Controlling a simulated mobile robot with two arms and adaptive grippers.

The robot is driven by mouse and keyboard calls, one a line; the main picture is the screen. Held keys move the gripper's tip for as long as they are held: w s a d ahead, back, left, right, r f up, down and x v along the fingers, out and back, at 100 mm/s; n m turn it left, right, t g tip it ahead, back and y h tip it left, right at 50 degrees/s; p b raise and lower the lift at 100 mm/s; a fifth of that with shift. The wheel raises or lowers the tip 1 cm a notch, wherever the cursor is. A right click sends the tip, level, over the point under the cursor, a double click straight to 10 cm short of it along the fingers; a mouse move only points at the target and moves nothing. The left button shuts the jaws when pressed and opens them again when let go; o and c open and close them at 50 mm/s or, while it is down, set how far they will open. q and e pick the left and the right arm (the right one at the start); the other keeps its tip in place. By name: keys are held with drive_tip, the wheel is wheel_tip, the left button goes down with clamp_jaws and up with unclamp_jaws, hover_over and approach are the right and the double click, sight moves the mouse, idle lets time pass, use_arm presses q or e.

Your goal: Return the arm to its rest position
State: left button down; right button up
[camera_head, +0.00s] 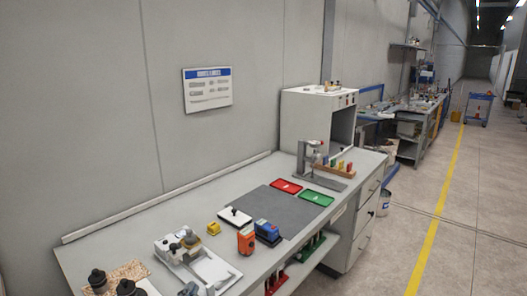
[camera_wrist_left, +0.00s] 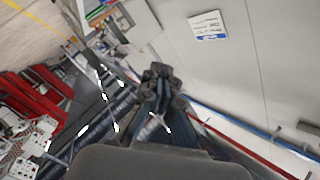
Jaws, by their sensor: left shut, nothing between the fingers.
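My left gripper shows in the left wrist view (camera_wrist_left: 158,72), with its dark fingers together at the middle of the picture and nothing held between them. It is clear of any object I can make out there. My right gripper is not seen in either view.
The grey workbench (camera_head: 110,245) holds a dark mat (camera_head: 262,207), a red tray (camera_head: 286,187), a green tray (camera_head: 316,198), an orange device (camera_head: 246,240), a blue device (camera_head: 268,231) and a white fixture (camera_head: 212,267). A wall sign (camera_head: 208,89) hangs behind. The floor at right is open.

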use_arm(q)
drive_tip(key=s+a+f+n+g+y, duration=0.1)
drive_tip(key=s+a+f+n+g, duration=0.25)
drive_tip(key=s+f, duration=0.3)
drive_tip(key=s+a+f+n+g+y, duration=0.25)
drive_tip(key=s+f+g, duration=0.2)
drive_tip(key=f, duration=0.25)
drive_tip(key=s+d+f+n+g+h, duration=0.1)
drive_tip(key=s+f+n+g, duration=0.15)
drive_tip(key=s, duration=0.45)
drive_tip(key=s+f+n+g+h, duration=0.1)
drive_tip(key=s+f+g, duration=0.25)
drive_tip(key=s, duration=0.35)
wheel_tip(320, 180, down, 31)
drive_tip(key=s+g+b, duration=0.2)
drive_tip(key=s+b, duration=0.1)
drive_tip(key=s+a+f+b, duration=0.2)
drive_tip(key=s+f, duration=1.4)
drive_tip(key=shift+a+f+m+g, duration=0.3)
drive_tip(key=shift+m+g, duration=0.1)
drive_tip(key=shift+m, duration=0.05)
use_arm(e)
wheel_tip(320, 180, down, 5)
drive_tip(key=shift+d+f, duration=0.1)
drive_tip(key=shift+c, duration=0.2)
